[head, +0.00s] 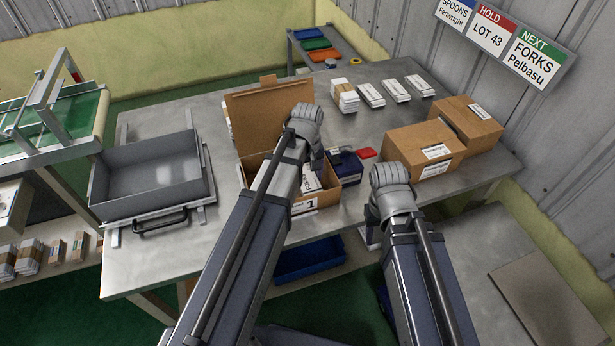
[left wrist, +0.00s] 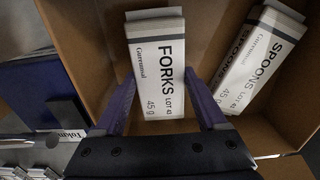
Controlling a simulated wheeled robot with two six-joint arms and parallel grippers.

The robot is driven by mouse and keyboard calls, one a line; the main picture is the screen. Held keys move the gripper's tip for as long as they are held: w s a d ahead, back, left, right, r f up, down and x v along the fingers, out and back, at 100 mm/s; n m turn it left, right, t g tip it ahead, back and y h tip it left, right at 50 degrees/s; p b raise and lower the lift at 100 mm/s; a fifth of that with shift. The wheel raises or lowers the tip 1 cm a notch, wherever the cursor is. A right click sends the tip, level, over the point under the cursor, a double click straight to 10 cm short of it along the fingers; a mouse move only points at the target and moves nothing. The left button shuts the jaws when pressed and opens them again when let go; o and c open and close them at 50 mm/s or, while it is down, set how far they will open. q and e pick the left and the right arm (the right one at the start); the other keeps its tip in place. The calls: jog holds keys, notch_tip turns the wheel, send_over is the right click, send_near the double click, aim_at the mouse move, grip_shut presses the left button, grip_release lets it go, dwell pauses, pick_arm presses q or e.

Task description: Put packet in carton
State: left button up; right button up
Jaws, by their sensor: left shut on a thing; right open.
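The carton (head: 265,112) is an open brown box with its lid raised, on the bench in the head view; its front label ends in 1. My left gripper (head: 308,152) reaches down over it, its fingers hidden there. In the left wrist view it is shut on a white FORKS packet (left wrist: 158,65), marked LOT 43, 45 g, over the carton's inside. I cannot tell whether the held packet touches the floor. My right gripper (head: 375,236) is open over the bench's front edge, its fingers mostly hidden.
A grey metal tray (head: 150,165) stands left of the carton. A dark blue box (head: 346,167) and a red item (head: 366,153) are close to its right. White packets (head: 370,95) lie behind, and closed cartons (head: 425,148) at right. A wall sign reads SPOONS, HOLD LOT 43, NEXT FORKS.

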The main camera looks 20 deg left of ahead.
aim_at(307, 178)
pick_arm(q)
jog(key=o, duration=1.3)
jog(key=shift+f, duration=0.1)
notch_tip(307, 178, up, 12)
jog(key=r+p, duration=0.1)
jog(key=p, duration=1.2)
jog(key=s+d+m+y, duration=0.1)
jog(key=s+d+m, duration=0.9)
jog(key=s, duration=0.4)
jog(key=shift+s+d+f+m+b, duration=0.15)
jog(key=shift+d+f+m+b, duration=0.1)
jog(key=shift+m+b, duration=0.05)
